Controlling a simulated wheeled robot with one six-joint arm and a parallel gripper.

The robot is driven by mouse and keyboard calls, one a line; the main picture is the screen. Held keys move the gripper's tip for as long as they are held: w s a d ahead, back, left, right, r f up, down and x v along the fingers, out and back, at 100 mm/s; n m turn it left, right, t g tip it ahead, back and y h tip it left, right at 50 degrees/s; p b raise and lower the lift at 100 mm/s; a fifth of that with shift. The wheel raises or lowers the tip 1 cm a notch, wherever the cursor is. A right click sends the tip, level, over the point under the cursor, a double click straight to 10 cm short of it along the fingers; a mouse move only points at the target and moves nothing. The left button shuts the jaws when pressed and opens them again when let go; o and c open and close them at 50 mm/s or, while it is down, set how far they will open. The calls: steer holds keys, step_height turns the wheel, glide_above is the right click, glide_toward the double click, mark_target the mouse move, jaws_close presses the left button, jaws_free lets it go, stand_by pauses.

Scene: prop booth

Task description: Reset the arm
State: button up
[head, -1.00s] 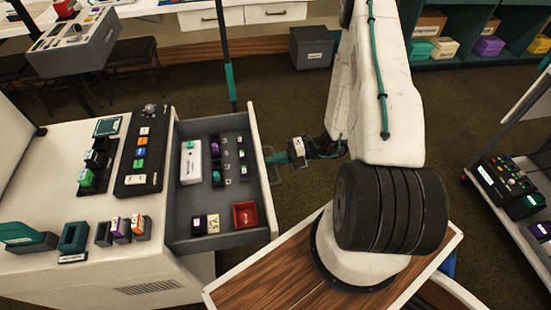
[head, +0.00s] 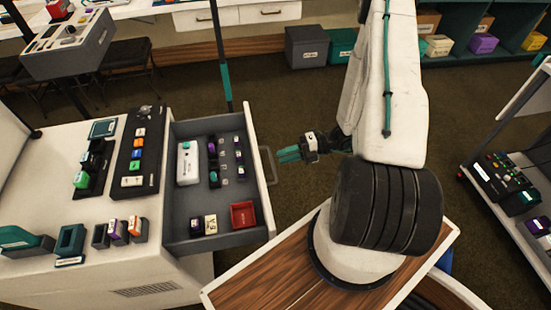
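My arm (head: 385,90) rises from my base and bends over on the right of the open drawer. My gripper (head: 288,155), with teal fingertips, points left toward the drawer's front handle (head: 267,166). A gap shows between the fingertips and the handle. The gripper appears empty. Its fingers look close together, but the view is too small to tell whether they are open or shut.
The drawer (head: 183,206) stands pulled out from the white cabinet (head: 85,213). It holds a white device (head: 187,163), a red tray (head: 243,215) and several small items. A cart (head: 510,185) stands at the right. Dark floor (head: 290,105) is free beyond the drawer.

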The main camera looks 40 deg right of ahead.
steer(key=v, duration=0.2)
steer(key=shift+s+d, duration=0.15)
steer(key=shift+d, duration=0.1)
stand_by(0.4)
steer(key=s+a+r+m+g+h, duration=0.1)
steer(key=s+a+r+m+h, duration=0.3)
steer(key=r+m, duration=0.6)
steer(key=s+a+r+m+g+h, duration=0.2)
steer(key=s+a+r+m+h, duration=0.3)
steer(key=r+m, duration=0.5)
steer(key=s+a+r+m+g+h, duration=0.2)
steer(key=s+a+r+m+h, duration=0.3)
steer(key=r+m, duration=0.6)
step_height(320, 180, up, 10)
steer(key=shift+s, duration=0.95)
